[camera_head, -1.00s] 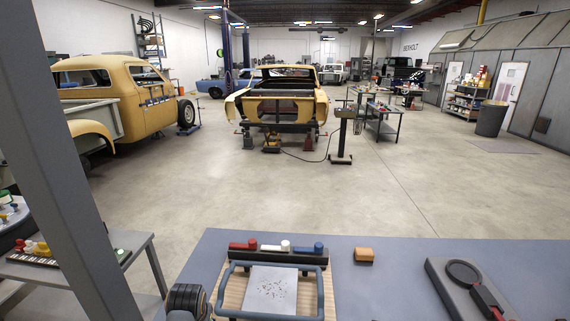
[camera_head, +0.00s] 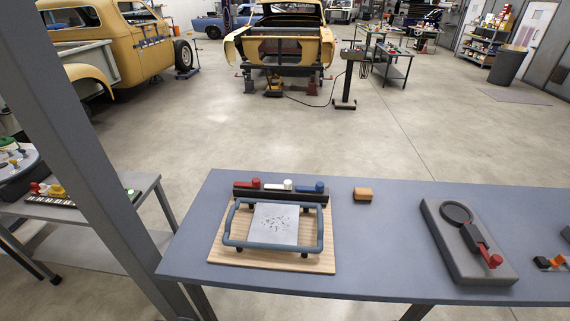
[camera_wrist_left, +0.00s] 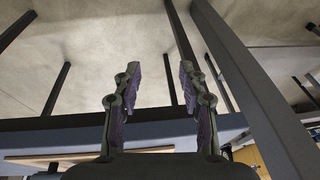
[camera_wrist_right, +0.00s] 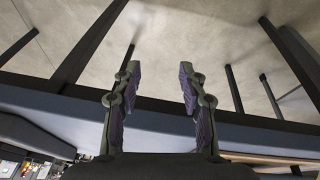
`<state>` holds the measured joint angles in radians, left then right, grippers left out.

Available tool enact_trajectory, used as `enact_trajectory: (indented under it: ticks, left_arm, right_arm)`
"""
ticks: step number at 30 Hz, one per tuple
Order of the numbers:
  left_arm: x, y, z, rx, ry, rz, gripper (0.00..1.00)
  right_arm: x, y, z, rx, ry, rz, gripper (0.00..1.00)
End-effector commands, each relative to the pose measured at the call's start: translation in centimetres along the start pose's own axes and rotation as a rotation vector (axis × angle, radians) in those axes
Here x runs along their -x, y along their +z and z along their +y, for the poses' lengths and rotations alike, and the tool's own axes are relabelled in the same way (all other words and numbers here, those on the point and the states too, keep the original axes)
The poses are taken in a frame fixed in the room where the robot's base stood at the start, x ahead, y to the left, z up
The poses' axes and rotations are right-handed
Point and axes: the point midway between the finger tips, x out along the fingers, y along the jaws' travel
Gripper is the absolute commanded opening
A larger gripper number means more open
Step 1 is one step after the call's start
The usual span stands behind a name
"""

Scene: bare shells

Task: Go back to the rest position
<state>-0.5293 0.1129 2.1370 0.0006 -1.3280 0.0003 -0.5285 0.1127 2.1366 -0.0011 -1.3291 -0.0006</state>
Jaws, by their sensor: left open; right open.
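My left gripper (camera_wrist_left: 157,88) shows in the left wrist view, with its two fingers apart and nothing between them. My right gripper (camera_wrist_right: 155,88) shows in the right wrist view, also open and empty. Behind the fingers in both wrist views are the table edge, table legs and the floor. Neither gripper shows in the head view. In the head view the blue-grey table (camera_head: 380,262) stands in front, and no gripper touches anything on it.
On the table are a wooden board (camera_head: 232,258) with a blue-handled frame (camera_head: 322,225), a black rack (camera_head: 250,193) with red, white and blue pieces, an orange-brown block (camera_head: 363,194) and a dark grey fixture (camera_head: 455,262). A grey post (camera_head: 75,130) stands at left. The table's middle is clear.

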Motion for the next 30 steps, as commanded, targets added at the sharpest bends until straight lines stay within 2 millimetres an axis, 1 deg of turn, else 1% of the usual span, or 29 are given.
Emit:
enact_trajectory:
  ticks: [1, 5, 6, 8, 9, 11, 12, 14, 15, 18, 21, 24, 25, 30]
  left_arm:
    - [-1.8, 0.6, 0.0, 0.002, 0.0, -0.012, 0.42]
    - [-6.9, 2.8, 0.0, 0.007, 0.001, -0.036, 0.42]
    - [-8.6, 3.8, 0.0, 0.008, 0.001, -0.045, 0.42]
    - [-11.5, 5.6, 0.1, 0.012, 0.002, -0.059, 0.42]
    - [-13.7, 7.2, 0.1, 0.014, 0.002, -0.071, 0.42]
    - [-16.9, 10.3, 0.2, 0.018, 0.004, -0.091, 0.42]
    - [-18.9, 12.7, 0.3, 0.021, 0.005, -0.105, 0.42]
    - [-21.4, 16.4, 0.5, 0.025, 0.007, -0.123, 0.42]
    - [-22.6, 18.8, 0.7, 0.027, 0.008, -0.135, 0.42]
    - [-24.5, 24.1, 1.1, 0.032, 0.011, -0.156, 0.42]
    - [-25.1, 27.9, 1.4, 0.035, 0.013, -0.171, 0.42]
    - [-25.3, 29.9, 1.6, 0.036, 0.014, -0.177, 0.42]
    - [-25.3, 30.2, 1.6, 0.037, 0.014, -0.178, 0.42]
    - [-25.3, 30.5, 1.6, 0.037, 0.014, -0.179, 0.42]
  right_arm:
    - [-1.8, 0.7, 0.0, -0.002, -0.001, -0.013, 0.42]
    - [-6.9, 2.8, 0.0, -0.007, -0.002, -0.036, 0.42]
    - [-8.6, 3.8, -0.1, -0.009, -0.002, -0.044, 0.42]
    - [-11.5, 5.6, -0.1, -0.012, -0.003, -0.059, 0.42]
    - [-13.7, 7.2, -0.2, -0.015, -0.004, -0.071, 0.42]
    - [-16.9, 10.3, -0.3, -0.019, -0.005, -0.09, 0.42]
    - [-18.9, 12.7, -0.4, -0.021, -0.006, -0.104, 0.42]
    - [-21.4, 16.3, -0.6, -0.025, -0.008, -0.122, 0.42]
    - [-22.6, 18.8, -0.8, -0.028, -0.009, -0.134, 0.42]
    - [-24.5, 24.1, -1.2, -0.033, -0.012, -0.155, 0.42]
    - [-25.2, 27.9, -1.5, -0.036, -0.014, -0.17, 0.42]
    - [-25.3, 29.9, -1.7, -0.037, -0.016, -0.176, 0.42]
    - [-25.3, 30.2, -1.7, -0.038, -0.016, -0.178, 0.42]
    - [-25.3, 30.5, -1.7, -0.038, -0.016, -0.178, 0.42]
